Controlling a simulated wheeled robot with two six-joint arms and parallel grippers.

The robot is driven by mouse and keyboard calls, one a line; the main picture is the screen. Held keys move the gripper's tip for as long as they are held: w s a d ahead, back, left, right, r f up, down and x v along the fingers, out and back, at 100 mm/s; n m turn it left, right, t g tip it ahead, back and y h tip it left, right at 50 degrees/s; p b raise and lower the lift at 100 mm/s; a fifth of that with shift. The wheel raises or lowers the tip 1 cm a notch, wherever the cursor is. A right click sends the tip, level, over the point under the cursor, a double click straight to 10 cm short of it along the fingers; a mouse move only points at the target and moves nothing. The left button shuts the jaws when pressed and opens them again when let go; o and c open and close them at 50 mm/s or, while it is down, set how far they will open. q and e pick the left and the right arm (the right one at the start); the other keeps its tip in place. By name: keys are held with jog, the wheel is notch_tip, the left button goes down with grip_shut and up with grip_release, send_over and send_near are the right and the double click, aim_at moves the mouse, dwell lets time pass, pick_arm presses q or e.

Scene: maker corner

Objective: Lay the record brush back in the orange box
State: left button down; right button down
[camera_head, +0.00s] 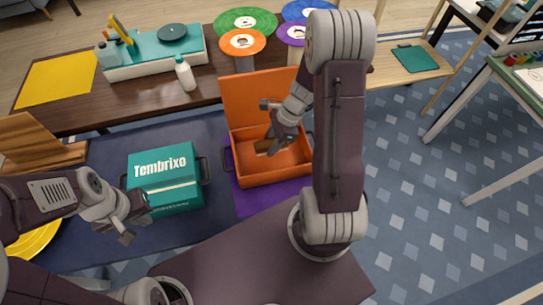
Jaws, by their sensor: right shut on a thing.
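The orange box (237,178) stands open on a purple mat, with its lid (250,95) raised at the back. My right gripper (271,146) reaches down into the box. It is shut on a small brown thing, which looks like the record brush (261,147), low inside the box near its back wall. The gripper partly hides the brush, and I cannot tell whether it touches the box floor. My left gripper (136,225) is open and empty, in front of the teal Tembrixo box.
The closed teal box (165,178) stands left of the orange box. Behind are a wooden table (130,115) with a turntable (150,55), a white bottle (185,73) and coloured discs on stands. A yellow disc (35,240) lies at the far left. Open floor lies to the right.

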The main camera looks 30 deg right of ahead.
jog(key=shift+w+a+f, duration=0.1)
jog(key=shift+f, duration=0.7)
notch_tip(320, 180, down, 3)
jog(key=shift+f+b, duration=0.1)
jog(key=shift+b, duration=0.65)
jog(key=shift+f, duration=0.3)
jog(key=shift+r, duration=0.1)
jog(key=shift+f, duration=0.25)
jog(key=c, duration=0.9)
grip_release()
jog(key=shift+r, duration=0.1)
